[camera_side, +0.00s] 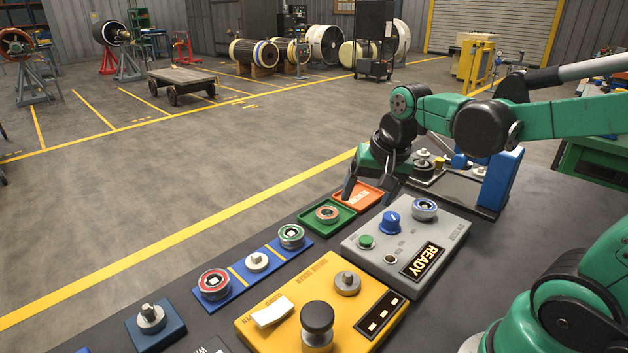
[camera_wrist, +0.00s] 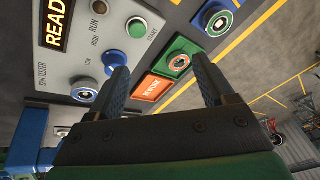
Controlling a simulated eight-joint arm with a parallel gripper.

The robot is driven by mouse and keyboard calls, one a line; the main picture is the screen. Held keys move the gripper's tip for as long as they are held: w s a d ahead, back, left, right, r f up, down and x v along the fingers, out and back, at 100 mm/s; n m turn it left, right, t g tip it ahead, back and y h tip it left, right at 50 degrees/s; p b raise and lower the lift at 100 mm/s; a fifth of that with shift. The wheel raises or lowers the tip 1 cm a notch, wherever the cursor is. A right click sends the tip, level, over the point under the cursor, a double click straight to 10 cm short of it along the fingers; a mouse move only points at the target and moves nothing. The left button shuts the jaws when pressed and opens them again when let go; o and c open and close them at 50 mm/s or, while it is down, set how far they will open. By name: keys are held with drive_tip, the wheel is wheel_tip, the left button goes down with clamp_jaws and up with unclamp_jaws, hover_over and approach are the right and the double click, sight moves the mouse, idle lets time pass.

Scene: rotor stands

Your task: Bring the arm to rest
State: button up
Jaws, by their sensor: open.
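My gripper (camera_side: 369,190) is open and empty, fingers pointing down over the orange tray in the side view. In the wrist view its fingers (camera_wrist: 160,70) stand apart with nothing between the tips. A rotor with a copper-coloured ring (camera_side: 327,213) lies in the green tray (camera_side: 338,226); it also shows in the wrist view (camera_wrist: 180,63). The orange tray (camera_side: 371,187) beside it bears the word REWORK and looks empty. It is partly hidden by my fingers in the side view.
The grey spin tester (camera_side: 388,244) reads READY and bears a blue-ringed part (camera_side: 425,204). A blue rack (camera_side: 236,286) holds red-ringed and green-ringed parts. A yellow box (camera_side: 258,337) with a black knob stands in front. A blue upright block (camera_side: 500,178) stands close right of my gripper.

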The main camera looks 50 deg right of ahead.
drive_tip(key=s+a+n+t+y, duration=0.1)
drive_tip(key=s+a+n+t, duration=0.1)
drive_tip(key=a+n, duration=0.4)
drive_tip(key=n+t, duration=0.1)
drive_tip(key=n, duration=0.2)
drive_tip(key=shift+a+r+t, duration=0.15)
drive_tip(key=shift+a+t, duration=0.15)
drive_tip(key=shift+a, duration=0.1)
